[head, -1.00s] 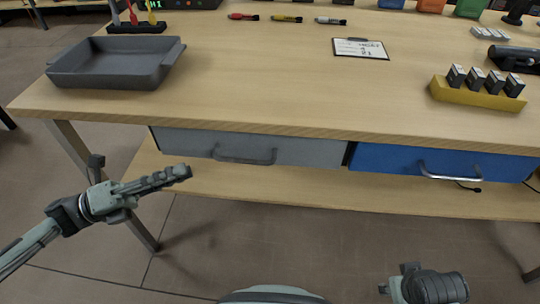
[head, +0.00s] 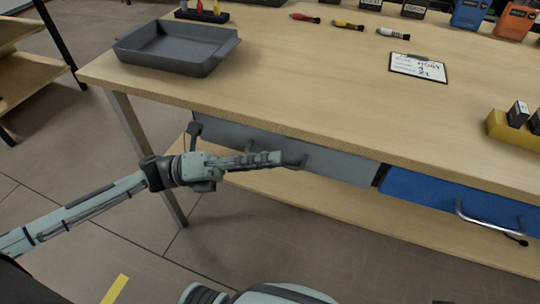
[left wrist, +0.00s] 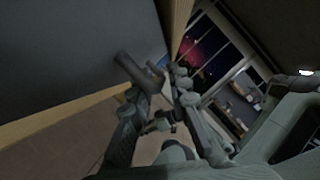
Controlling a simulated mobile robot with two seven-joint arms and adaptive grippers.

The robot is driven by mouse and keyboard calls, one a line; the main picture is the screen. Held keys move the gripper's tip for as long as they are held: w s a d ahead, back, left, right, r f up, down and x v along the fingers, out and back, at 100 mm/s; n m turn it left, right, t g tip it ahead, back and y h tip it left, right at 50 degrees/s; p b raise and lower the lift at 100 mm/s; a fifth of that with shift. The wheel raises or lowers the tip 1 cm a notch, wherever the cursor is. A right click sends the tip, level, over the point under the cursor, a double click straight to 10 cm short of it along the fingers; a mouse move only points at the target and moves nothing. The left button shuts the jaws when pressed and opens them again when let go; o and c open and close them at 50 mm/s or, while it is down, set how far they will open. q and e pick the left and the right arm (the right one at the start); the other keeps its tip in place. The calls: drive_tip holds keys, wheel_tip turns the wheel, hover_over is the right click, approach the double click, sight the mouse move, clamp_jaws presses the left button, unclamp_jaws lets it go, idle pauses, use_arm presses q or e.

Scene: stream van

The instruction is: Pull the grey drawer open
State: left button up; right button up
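The grey drawer (head: 340,166) is under the tabletop, left of a blue drawer, and its front looks closed. Its dark bar handle (head: 302,162) is partly hidden by my left gripper (head: 278,158), whose fingertips are at the handle's left part. In the left wrist view the grey front (left wrist: 70,60) fills the upper left. There the handle (left wrist: 133,70) shows just beyond the fingertips of my left gripper (left wrist: 158,90). The fingers are apart; I cannot tell whether the handle is between them or touched. My right gripper is not in view.
The wooden table (head: 300,90) bears a grey tray (head: 185,65), a clipboard (head: 418,68), markers and a yellow holder (head: 515,130). The blue drawer (head: 450,198) has a metal handle. A table leg (head: 150,160) stands behind my left arm. A lower shelf runs beneath the drawers.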

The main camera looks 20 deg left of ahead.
use_arm(q)
drive_tip(key=shift+w+d, duration=0.1)
drive_tip(key=shift+d, duration=0.15)
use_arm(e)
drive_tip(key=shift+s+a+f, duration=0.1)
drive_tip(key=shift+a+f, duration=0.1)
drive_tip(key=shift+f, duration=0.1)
use_arm(q)
clamp_jaws()
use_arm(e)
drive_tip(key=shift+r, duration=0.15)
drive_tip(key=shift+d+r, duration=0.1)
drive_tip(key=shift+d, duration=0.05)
